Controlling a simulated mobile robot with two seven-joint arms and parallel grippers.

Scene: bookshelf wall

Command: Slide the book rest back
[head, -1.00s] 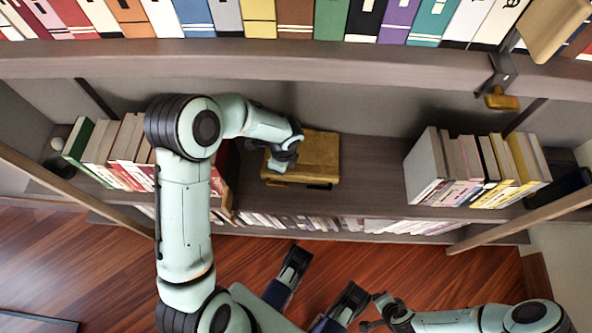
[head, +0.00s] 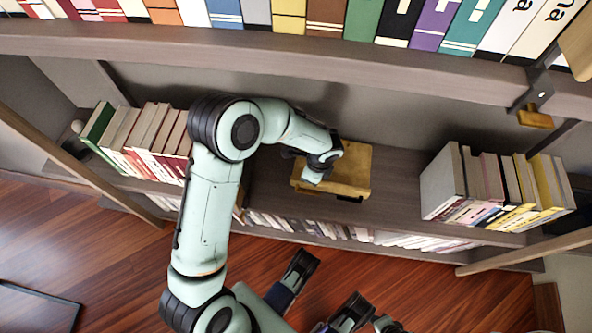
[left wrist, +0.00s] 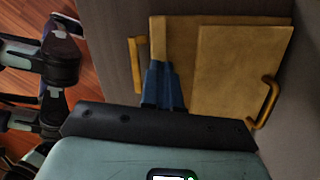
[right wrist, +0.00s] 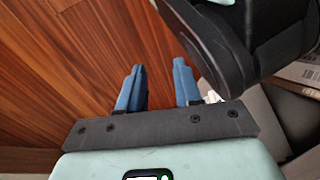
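The book rest (head: 352,172) is a yellow-brown block with a raised panel on the middle shelf. In the left wrist view the book rest (left wrist: 240,70) shows a yellow handle (left wrist: 268,100) at its right side and another (left wrist: 136,66) at its left. My left gripper (head: 320,176) is at the left part of the rest. In the left wrist view its blue fingers (left wrist: 162,68) are close together on a pale upright edge of the rest. My right gripper (right wrist: 160,68) is open and empty above the wooden floor.
Upright books stand left (head: 145,140) and right (head: 490,185) of the rest on the same shelf (head: 400,175). Bare shelf lies between the rest and the right books. A board full of large books (head: 330,20) hangs above. More books (head: 310,228) sit below.

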